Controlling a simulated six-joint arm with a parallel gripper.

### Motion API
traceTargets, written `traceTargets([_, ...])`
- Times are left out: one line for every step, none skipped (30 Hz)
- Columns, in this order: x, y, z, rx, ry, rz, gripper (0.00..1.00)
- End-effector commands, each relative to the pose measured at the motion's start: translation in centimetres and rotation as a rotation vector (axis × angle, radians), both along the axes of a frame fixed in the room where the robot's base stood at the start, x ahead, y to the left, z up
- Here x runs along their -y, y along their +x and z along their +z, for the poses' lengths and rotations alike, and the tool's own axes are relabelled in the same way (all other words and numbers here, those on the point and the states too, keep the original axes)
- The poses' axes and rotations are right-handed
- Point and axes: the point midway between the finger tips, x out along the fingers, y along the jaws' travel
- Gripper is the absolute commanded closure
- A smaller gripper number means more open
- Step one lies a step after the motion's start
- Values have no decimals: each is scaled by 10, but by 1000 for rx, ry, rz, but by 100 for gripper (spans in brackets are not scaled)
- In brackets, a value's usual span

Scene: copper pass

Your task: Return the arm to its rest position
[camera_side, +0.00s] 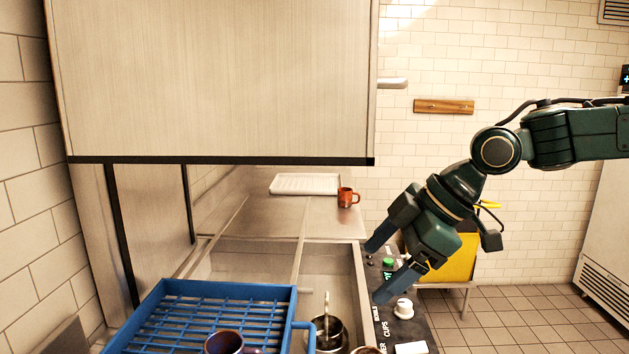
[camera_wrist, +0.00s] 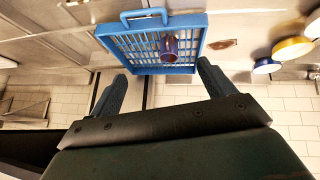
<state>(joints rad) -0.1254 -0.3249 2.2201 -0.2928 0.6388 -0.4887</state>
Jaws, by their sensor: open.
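My gripper (camera_side: 378,270) is open, with nothing between its fingers. In the side view it hangs at the right, tilted down to the left, in front of or above the control panel (camera_side: 388,290); the exact gap to the panel cannot be told. In the wrist view the two fingers (camera_wrist: 160,88) are spread apart, with the blue rack (camera_wrist: 203,52) beyond them. My dark green arm reaches in from the right edge of the side view.
The blue rack (camera_side: 292,325) holds a dark mug (camera_side: 224,342). Beside it, a metal pot (camera_side: 329,333) sits in the basin. A raised steel hood (camera_side: 215,85) hangs above. An orange mug (camera_side: 347,197) stands beside a white tray (camera_side: 305,184). A yellow bin (camera_side: 461,262) is behind my gripper.

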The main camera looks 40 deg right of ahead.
Motion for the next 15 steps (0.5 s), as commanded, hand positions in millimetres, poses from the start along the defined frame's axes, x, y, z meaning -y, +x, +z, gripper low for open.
traceTargets([12,-12,0,-14,6,-68,18])
traceTargets([18,-18,-2,-26,10,-109,18])
traceTargets([27,-27,-3,-40,18,-165,18])
traceTargets([33,-34,-5,-52,23,-207,18])
traceTargets([39,-41,-6,-62,29,-250,18])
traceTargets([47,-50,-9,-77,37,-307,18])
traceTargets([53,-57,-11,-86,44,-350,18])
traceTargets([58,-65,-13,-96,52,-393,18])
traceTargets([66,-74,-15,-107,61,-451,18])
traceTargets([71,-81,-18,-117,69,-492,18])
traceTargets([75,-87,-20,-125,77,-532,18])
traceTargets([81,-96,-23,-136,87,-582,18])
traceTargets([85,-101,-25,-142,95,-618,18])
traceTargets([88,-107,-28,-149,101,-650,18])
traceTargets([92,-113,-30,-155,110,-689,18])
